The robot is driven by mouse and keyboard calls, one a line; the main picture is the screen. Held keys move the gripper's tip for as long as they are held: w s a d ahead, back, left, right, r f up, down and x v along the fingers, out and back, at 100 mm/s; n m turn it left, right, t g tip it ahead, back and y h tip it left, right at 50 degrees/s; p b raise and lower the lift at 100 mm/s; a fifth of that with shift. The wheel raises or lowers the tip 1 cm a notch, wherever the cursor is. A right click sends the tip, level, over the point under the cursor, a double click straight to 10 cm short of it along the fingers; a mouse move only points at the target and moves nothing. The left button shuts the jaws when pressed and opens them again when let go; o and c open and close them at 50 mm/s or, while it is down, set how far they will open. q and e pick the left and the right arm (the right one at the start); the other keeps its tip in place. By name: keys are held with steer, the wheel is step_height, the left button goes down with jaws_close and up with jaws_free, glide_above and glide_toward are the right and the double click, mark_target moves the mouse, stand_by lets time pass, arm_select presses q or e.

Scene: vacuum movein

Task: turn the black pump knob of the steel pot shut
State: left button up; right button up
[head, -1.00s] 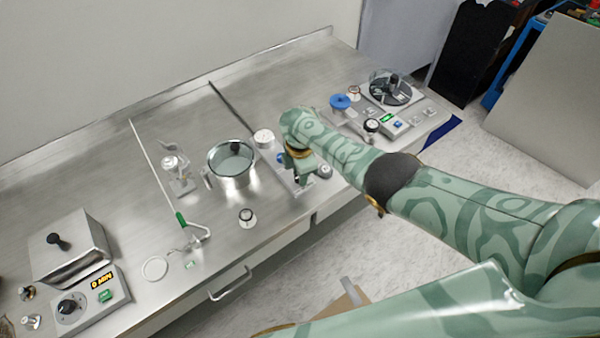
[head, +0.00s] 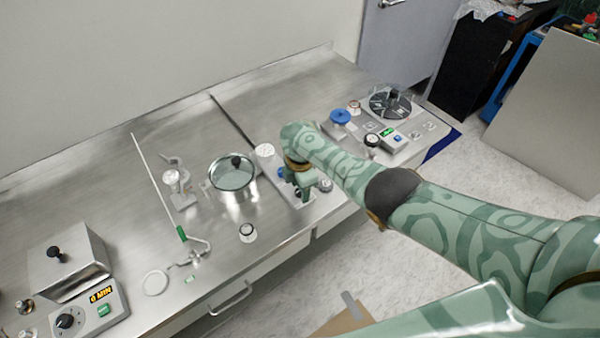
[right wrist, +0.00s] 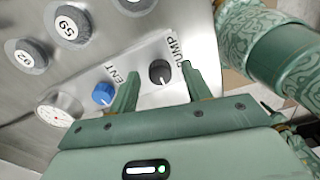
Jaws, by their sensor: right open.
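The black pump knob (right wrist: 160,72) sits on a steel panel beside the printed word PUMP. My right gripper (right wrist: 158,82) is open, with one finger on each side of the knob; I cannot tell whether the fingers touch it. A blue knob (right wrist: 103,93) stands just outside the left finger, by a partly hidden label ending in ENT. In the head view my right gripper (head: 302,184) points down over the panel, right of the steel pot (head: 236,205) with its glass lid. My left gripper is out of view.
In the right wrist view a dial gauge (right wrist: 60,113) and round numbered caps (right wrist: 70,26) stand left of the fingers. In the head view a clear-covered device (head: 390,103) and a blue-topped item (head: 340,117) stand beyond my right arm. The bench edge is close.

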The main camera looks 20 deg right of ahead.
step_height(320, 180, up, 16)
steer(key=p, duration=0.8)
steer(key=shift+f, duration=0.2)
